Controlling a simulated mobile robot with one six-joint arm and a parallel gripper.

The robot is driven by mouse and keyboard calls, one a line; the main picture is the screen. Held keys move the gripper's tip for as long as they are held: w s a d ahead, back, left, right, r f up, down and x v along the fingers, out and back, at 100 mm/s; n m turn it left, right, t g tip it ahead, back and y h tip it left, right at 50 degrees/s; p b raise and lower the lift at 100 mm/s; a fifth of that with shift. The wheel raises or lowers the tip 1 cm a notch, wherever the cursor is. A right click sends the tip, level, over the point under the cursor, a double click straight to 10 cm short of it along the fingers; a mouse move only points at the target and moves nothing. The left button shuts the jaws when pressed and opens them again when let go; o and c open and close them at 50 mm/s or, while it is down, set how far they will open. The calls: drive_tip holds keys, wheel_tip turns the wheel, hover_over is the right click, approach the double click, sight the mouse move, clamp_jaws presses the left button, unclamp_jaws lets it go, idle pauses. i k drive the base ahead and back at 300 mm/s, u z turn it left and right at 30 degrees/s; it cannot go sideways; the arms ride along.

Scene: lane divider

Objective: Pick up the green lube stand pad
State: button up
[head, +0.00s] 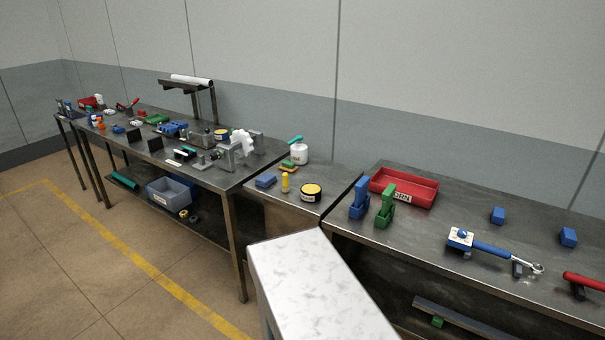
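A small green pad (289,163) lies on the low middle bench (329,176), with a yellow-orange layer showing under it. It sits just left of a white tub (299,155) with a teal-handled item at its top. A blue block (265,181), a small yellow bottle (285,184) and a dark tin with a yellow top (311,192) stand in front of it. A larger upright green holder (386,206) stands on the right bench. My gripper is not in view.
The left bench (222,181) is crowded with tools and fixtures. The right bench (420,226) holds a red tray (404,187), an upright blue holder (359,199) and a blue-handled wrench (492,250). Open floor (75,250) with a yellow line lies at left.

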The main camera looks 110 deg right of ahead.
sight(289, 166)
drive_tip(key=z, duration=0.5)
drive_tip(key=i, duration=0.85)
drive_tip(key=z, duration=0.75)
drive_tip(key=i, duration=0.65)
drive_tip(key=z, duration=0.7)
drive_tip(key=i, duration=0.55)
drive_tip(key=z, duration=0.75)
drive_tip(key=i, duration=0.5)
drive_tip(key=z, duration=1.05)
drive_tip(key=i, duration=1.15)
drive_tip(key=z, duration=0.5)
